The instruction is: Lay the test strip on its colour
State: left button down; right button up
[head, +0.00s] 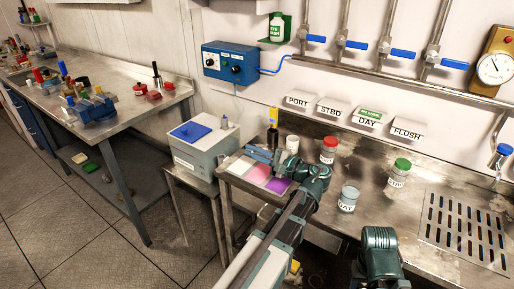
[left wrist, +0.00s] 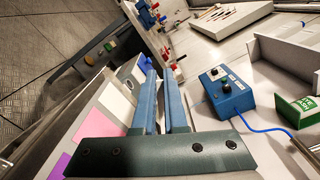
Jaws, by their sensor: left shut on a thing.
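The colour chart lies at the left end of the steel bench, with a white patch (head: 241,166), a pink patch (head: 259,174) and a purple patch (head: 280,186). The white patch (left wrist: 116,101), pink patch (left wrist: 90,129) and purple patch (left wrist: 62,166) also show in the left wrist view. My left gripper (head: 262,155) is over the chart's far edge, its blue fingers close together. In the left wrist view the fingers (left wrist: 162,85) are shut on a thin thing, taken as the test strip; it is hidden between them.
A white cup (head: 292,144), a red-lidded jar (head: 328,151), a green-lidded jar (head: 399,172) and a grey-blue-lidded jar (head: 348,198) stand on the bench. A yellow-and-dark upright item (head: 273,128) is just behind my left gripper. A grey box (head: 207,152) stands left of the chart.

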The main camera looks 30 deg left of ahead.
pick_arm(q)
notch_tip(320, 180, down, 7)
jog(key=b, duration=0.7)
dwell(0.4)
jog(key=c, duration=0.9)
grip_release()
jog(key=shift+r, duration=0.2)
jog(key=shift+r+p, duration=4.35)
jog(key=shift+p, duration=0.25)
